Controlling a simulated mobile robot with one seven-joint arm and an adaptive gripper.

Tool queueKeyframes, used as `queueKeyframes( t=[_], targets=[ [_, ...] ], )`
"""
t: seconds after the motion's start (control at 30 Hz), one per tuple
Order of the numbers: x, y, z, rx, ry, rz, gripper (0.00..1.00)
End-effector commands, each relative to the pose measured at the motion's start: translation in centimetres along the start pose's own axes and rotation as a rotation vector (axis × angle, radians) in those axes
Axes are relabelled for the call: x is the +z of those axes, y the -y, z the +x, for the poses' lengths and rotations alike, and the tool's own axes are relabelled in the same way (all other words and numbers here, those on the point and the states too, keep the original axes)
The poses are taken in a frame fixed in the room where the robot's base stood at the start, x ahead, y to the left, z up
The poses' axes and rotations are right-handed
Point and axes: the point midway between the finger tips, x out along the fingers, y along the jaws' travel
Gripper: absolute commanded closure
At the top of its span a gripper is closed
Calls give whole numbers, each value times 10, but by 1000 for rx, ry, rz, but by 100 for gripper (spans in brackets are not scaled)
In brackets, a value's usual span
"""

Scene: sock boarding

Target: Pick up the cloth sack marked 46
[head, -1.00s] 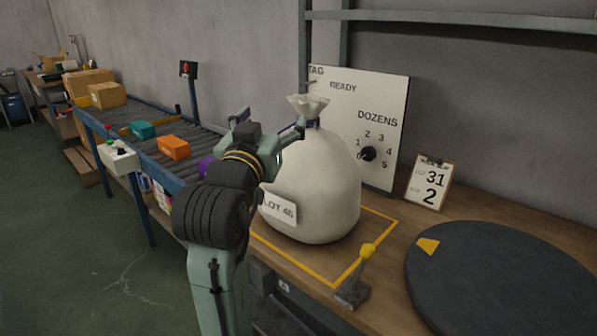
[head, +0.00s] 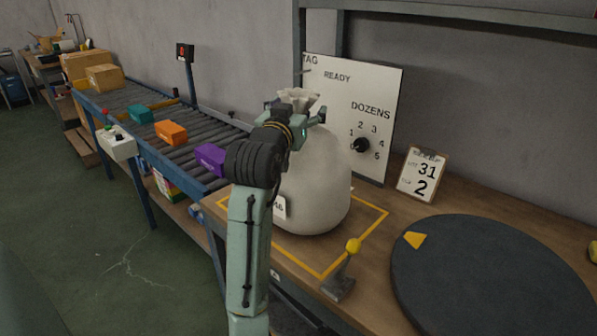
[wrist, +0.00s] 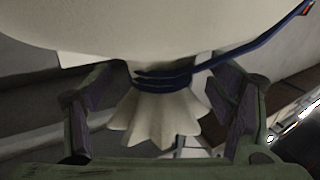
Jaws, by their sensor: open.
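The white cloth sack (head: 322,190) stands upright on the bench inside a yellow outlined square. Its neck is tied with a blue cord, and the ruffled top flares above the tie. The label on its front is mostly hidden by my arm. My gripper (head: 296,112) is at the sack's neck. In the wrist view, the open fingers stand on either side of the tied neck (wrist: 160,80), with the ruffle between them and a gap on both sides. The sack body (wrist: 150,25) fills the top of that view.
A lever with a yellow knob (head: 353,246) stands at the bench's front edge. A dark round turntable (head: 490,270) lies to the right. A white dial board (head: 385,100) and a clipboard (head: 422,175) stand behind. A roller conveyor (head: 160,115) with coloured boxes runs left.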

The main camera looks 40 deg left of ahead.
Motion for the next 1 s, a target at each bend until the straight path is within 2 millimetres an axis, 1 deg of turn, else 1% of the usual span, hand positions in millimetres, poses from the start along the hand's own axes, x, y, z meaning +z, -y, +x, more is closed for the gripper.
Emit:
queueKeyframes(
  t=[0.23,1.0],
  targets=[
    [0,0,2,0,-1,1,24],
    [0,0,2,1,0,1,75]
  ],
)
